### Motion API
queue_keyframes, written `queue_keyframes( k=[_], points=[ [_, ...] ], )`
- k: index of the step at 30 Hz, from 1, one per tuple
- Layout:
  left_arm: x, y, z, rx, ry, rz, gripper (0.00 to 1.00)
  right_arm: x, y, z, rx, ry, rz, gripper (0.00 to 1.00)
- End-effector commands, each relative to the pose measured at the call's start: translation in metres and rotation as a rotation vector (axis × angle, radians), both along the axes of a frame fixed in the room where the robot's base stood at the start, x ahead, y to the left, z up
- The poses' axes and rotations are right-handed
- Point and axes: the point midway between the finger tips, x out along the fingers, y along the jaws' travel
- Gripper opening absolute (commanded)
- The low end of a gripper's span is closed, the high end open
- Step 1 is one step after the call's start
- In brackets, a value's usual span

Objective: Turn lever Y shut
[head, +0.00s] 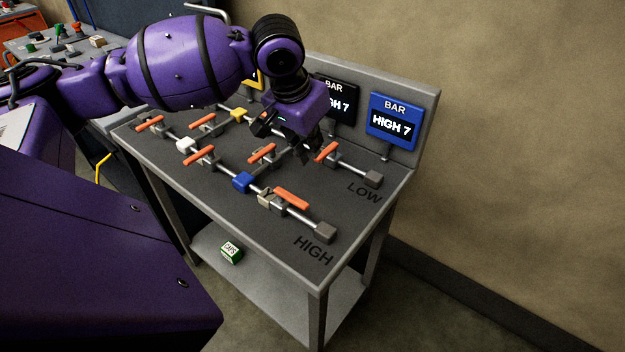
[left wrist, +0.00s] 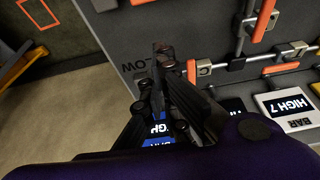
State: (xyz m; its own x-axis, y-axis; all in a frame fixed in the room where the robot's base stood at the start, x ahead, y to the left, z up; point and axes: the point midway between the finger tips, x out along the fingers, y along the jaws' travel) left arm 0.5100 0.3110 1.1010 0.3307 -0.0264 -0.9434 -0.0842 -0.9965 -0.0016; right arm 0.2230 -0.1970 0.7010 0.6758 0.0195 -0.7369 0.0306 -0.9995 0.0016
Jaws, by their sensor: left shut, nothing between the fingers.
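The other levers, such as the middle one (head: 262,153), stand crosswise. My left gripper is shut and empty, pointing down over the LOW line. In the left wrist view its fingertips (left wrist: 164,56) are close to an orange lever (left wrist: 191,71); I cannot tell if they touch. My right gripper is out of view.
A blue display (head: 394,122) and a black display (head: 337,99) stand at the back, reading HIGH 7. A yellow display (head: 257,80) is mostly hidden by my arm. A yellow block (head: 239,115), a white block (head: 186,145) and a blue block (head: 243,182) sit on the pipes.

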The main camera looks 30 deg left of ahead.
Motion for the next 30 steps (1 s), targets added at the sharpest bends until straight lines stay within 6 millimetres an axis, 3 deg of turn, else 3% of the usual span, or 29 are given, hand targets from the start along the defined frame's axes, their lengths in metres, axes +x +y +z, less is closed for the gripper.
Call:
queue_keyframes(
  k=[13, 17, 28, 30],
  points=[
    [0.002, 0.000, -0.007, -0.003, 0.003, 0.007, 0.00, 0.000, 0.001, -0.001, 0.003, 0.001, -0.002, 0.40],
    [0.008, -0.001, -0.025, -0.004, 0.005, 0.006, 0.00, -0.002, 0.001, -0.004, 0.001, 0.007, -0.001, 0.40],
    [0.033, -0.003, -0.099, -0.003, 0.005, 0.007, 0.00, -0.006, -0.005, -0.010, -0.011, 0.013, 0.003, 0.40],
    [0.020, 0.000, -0.092, 0.001, -0.001, 0.005, 0.00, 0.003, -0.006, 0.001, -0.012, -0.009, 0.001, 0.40]
  ],
)
